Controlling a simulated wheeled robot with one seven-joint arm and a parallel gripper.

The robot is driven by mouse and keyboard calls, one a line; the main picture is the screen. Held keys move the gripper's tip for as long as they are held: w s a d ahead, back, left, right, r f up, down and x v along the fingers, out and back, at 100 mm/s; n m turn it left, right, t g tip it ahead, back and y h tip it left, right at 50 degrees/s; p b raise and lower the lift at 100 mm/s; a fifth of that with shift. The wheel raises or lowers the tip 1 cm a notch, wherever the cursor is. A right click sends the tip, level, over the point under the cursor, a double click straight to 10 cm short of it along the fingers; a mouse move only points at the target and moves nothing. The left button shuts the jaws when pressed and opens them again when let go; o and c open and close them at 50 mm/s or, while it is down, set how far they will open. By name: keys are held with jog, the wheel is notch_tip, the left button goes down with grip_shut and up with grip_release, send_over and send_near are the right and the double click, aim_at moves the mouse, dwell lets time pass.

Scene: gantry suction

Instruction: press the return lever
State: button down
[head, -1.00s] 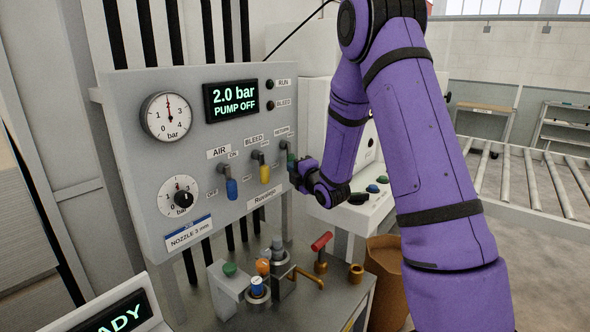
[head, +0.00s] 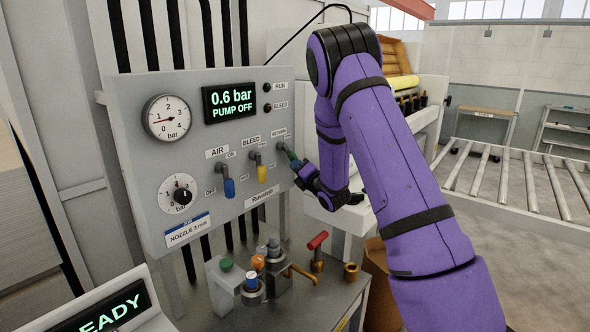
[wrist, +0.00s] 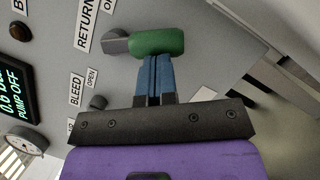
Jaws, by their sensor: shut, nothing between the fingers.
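The return lever (head: 293,157) has a green handle and sits at the right end of the lever row on the grey panel. My gripper (head: 301,168) is at its handle, and its dark wrist hides part of it in the head view. In the wrist view the green handle (wrist: 157,42) lies right at the tips of my shut blue fingers (wrist: 152,62). The fingertips look to be touching the handle or very close to it; they are not around it. A RETURN label (wrist: 86,24) is beside the lever.
The blue air lever (head: 228,187) and yellow bleed lever (head: 261,174) hang to the left on the same panel. The display (head: 230,103) reads 0.6 bar, PUMP OFF. Below stands a bench with a red-handled valve (head: 317,240) and several fittings. A roller conveyor (head: 520,180) is at right.

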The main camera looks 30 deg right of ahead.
jog(key=shift+w+d+r+n+t+y, duration=0.1)
jog(key=shift+w+d+r+n+y, duration=0.15)
jog(key=shift+d+n, duration=0.35)
jog(key=shift+w+d+r+n+t+y, duration=0.1)
jog(key=shift+w+d+r+n+y, duration=0.1)
jog(key=shift+d+r+n, duration=0.45)
jog(key=shift+w+d+r+n+t+y, duration=0.1)
jog(key=shift+w+d+n+y, duration=0.15)
jog(key=shift+n, duration=0.6)
jog(key=shift+d, duration=0.15)
jog(key=shift+f, duration=0.1)
